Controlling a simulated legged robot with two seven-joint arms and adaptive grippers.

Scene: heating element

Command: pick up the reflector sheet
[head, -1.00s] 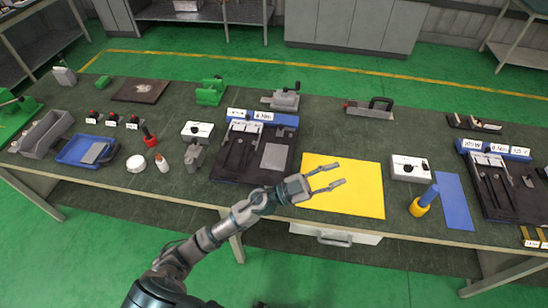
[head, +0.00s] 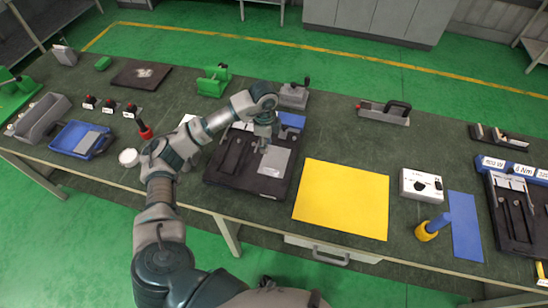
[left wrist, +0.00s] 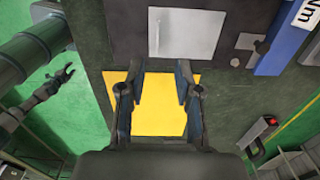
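A light grey sheet, which I take as the reflector sheet (head: 273,161), lies flat on the black fixture board (head: 226,182) left of the yellow mat. It also shows in the left wrist view (left wrist: 187,34), near the top. My left gripper (head: 262,145) points down just above the sheet's far edge in the head view. In the left wrist view, my left gripper (left wrist: 152,75) is open, with nothing between its fingers. My right gripper (left wrist: 66,73) shows small at the left wrist view's left side, over the green floor, with its fingers apart.
The yellow mat (head: 342,200) lies clear to the right.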

